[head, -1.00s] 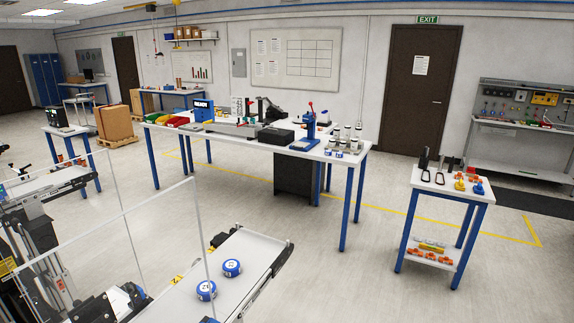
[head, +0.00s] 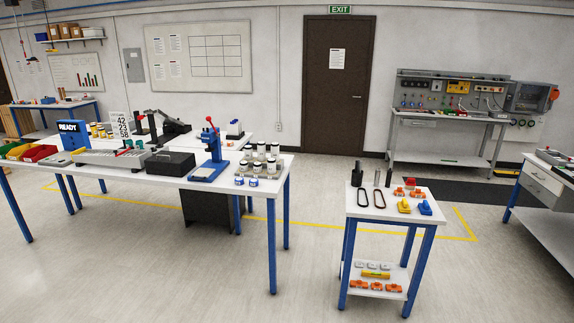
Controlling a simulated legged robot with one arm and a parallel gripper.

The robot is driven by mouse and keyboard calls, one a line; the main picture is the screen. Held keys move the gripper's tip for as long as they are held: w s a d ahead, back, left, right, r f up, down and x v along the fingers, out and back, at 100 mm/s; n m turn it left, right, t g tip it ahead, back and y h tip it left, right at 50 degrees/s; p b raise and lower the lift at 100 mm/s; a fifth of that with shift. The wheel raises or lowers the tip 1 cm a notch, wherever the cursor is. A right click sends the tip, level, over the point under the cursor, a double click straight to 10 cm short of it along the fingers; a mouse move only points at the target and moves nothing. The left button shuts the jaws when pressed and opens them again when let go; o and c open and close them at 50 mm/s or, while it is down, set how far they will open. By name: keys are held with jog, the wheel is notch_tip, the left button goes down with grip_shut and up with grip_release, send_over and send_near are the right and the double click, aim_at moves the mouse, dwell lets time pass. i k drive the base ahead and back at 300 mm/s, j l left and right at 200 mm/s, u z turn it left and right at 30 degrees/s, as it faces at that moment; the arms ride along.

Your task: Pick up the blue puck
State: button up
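No blue puck that I can make out shows in the head view now, and the belt conveyor is out of the picture. My gripper is not in view. On the long white workbench (head: 120,192) stand several jars with dark lids, and small blue-and-white containers (head: 246,182) sit in front of them. A small blue part (head: 425,208) lies on the white side table (head: 385,212), beside a yellow part (head: 404,206).
A blue hand press (head: 211,160) and a black box (head: 170,163) stand on the workbench. Orange parts (head: 372,285) lie on the side table's lower shelf. A grey bench (head: 440,158) stands at the back wall, and another (head: 548,183) at the right. The floor between the tables is clear.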

aim_at(239, 181)
jog(key=i, duration=1.85)
jog(key=i+l+u, duration=0.1)
jog(key=i+u, duration=0.2)
jog(key=i, duration=0.25)
jog(key=i+l+u, duration=0.35)
jog(key=i, duration=0.25)
jog(key=i+l+u, duration=0.3)
jog(key=i, duration=0.2)
